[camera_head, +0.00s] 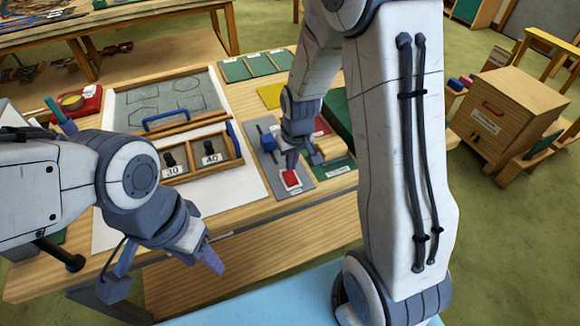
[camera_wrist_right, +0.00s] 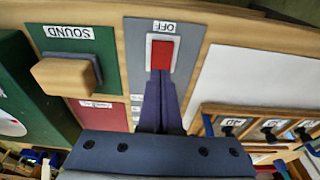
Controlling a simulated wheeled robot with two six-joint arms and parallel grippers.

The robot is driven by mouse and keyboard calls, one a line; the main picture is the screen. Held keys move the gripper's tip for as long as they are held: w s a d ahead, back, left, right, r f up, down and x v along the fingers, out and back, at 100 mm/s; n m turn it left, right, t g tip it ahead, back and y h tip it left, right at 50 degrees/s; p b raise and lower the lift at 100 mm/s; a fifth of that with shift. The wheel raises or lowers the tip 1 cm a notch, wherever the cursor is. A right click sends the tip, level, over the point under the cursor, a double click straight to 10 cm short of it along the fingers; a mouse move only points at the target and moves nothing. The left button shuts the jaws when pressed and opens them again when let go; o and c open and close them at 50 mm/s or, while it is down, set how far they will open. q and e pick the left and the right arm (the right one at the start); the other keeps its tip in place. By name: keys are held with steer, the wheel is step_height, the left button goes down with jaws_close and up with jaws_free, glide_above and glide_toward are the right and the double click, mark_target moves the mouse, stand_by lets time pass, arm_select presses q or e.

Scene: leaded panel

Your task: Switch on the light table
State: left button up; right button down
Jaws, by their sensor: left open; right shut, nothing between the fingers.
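A red rocker switch (camera_head: 291,179) sits in a white frame near the front end of a grey plate (camera_head: 294,194) on the workbench. In the right wrist view the red switch (camera_wrist_right: 160,54) is close up, with an OFF label (camera_wrist_right: 164,27) beside it. My right gripper (camera_head: 291,158) is shut and empty; its fingertips (camera_wrist_right: 161,76) are at the switch's edge, and I cannot tell whether they touch it. My left gripper (camera_head: 212,260) is open and empty, in front of the bench's front edge. A white flat surface (camera_head: 210,195) lies left of the plate.
A wooden tray (camera_head: 203,176) with weights marked 30 and 40 stands on the white surface. Behind it is a drawing panel (camera_head: 165,98). In the wrist view, a wooden block (camera_wrist_right: 66,77) labelled SOUND is beside the grey plate. A wooden cabinet (camera_head: 500,115) stands at the right.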

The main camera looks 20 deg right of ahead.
mark_target(291, 179)
arm_select(q)
steer(key=shift+r, duration=0.25)
arm_select(e)
steer(key=shift+w+f, duration=0.2)
steer(key=shift+f, duration=0.55)
steer(key=shift+w+f, duration=0.15)
steer(key=shift+f, duration=0.55)
